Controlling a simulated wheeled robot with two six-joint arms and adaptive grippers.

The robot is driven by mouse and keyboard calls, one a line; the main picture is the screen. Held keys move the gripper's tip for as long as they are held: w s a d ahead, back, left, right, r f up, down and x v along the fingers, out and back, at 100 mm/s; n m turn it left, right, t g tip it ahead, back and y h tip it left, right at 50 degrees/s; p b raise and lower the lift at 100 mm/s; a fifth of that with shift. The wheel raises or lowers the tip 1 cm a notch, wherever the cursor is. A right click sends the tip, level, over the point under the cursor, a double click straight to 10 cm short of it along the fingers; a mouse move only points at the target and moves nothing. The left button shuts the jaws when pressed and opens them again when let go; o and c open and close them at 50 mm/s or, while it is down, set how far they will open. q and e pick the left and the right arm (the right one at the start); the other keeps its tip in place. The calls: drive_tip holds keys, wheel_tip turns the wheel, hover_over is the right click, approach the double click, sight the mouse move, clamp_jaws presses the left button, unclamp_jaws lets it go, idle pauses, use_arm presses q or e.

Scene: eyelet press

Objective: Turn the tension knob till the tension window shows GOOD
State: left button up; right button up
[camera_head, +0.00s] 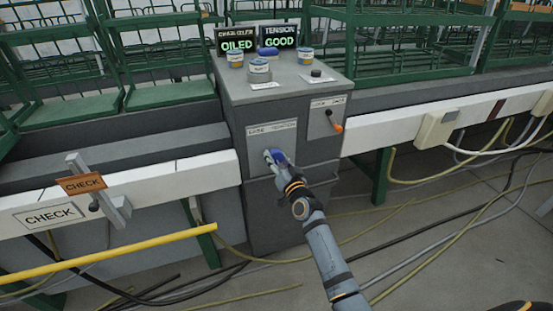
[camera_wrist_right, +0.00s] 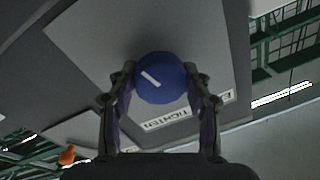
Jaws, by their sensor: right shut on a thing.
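The tension knob (camera_wrist_right: 160,80) is a round blue knob with a white line across its face. In the right wrist view it sits between the two fingers of my right gripper (camera_wrist_right: 160,94), which are shut on its sides. In the head view my right gripper (camera_head: 276,158) reaches the front of the grey cabinet, below a white label, and mostly hides the knob. The white line is tilted in the wrist view. The tension window (camera_head: 280,48) on top of the cabinet reads GOOD in green letters. My left gripper is not in view.
A second window (camera_head: 238,42) reads OILED. Small tins (camera_head: 259,70) and a blue button (camera_head: 268,52) stand on the cabinet (camera_head: 232,95). An orange-tipped lever (camera_head: 336,126) is to the right. A yellow bar (camera_head: 120,248) crosses the lower left. Cables lie on the floor.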

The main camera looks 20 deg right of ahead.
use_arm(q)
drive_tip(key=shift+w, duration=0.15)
use_arm(e)
drive_tip(key=o, duration=1.1)
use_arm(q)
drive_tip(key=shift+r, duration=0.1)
use_arm(e)
drive_tip(key=shift+o, duration=0.2)
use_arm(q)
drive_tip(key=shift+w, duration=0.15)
use_arm(e)
drive_tip(key=s+d, duration=0.1)
drive_tip(key=s, duration=1.1)
drive_tip(key=shift+f, duration=0.3)
